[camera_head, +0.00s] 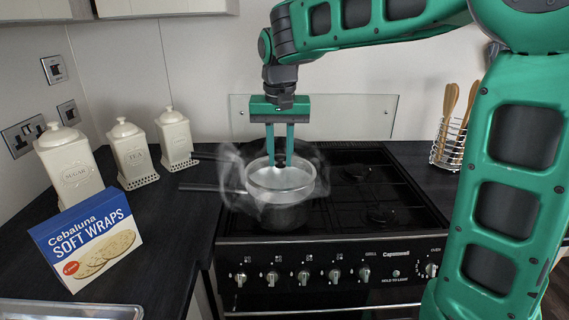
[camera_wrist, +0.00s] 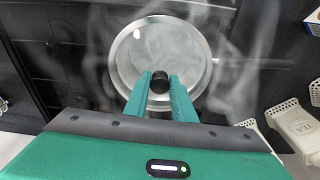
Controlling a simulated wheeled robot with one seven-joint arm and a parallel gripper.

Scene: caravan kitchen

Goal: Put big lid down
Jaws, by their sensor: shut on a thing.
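The big lid (camera_head: 280,177) is a round glass lid with a metal rim, and it also shows in the wrist view (camera_wrist: 135,50). It sits on or just above the pot (camera_head: 285,214) on the stove; I cannot tell whether its rim touches the pot all round. My gripper (camera_head: 280,160) points straight down and is shut on the lid's dark knob (camera_wrist: 161,102), with a finger on each side, as the wrist view (camera_wrist: 160,90) shows. The pot's long handle (camera_head: 212,188) points left. Steam drifts around the pot and lid.
The black gas stove (camera_head: 375,215) has free burners to the right. White canisters (camera_head: 129,152) and a soft wraps box (camera_head: 88,241) stand on the left counter. A wire utensil holder (camera_head: 449,145) stands at the back right. A glass splashback (camera_head: 350,115) is behind.

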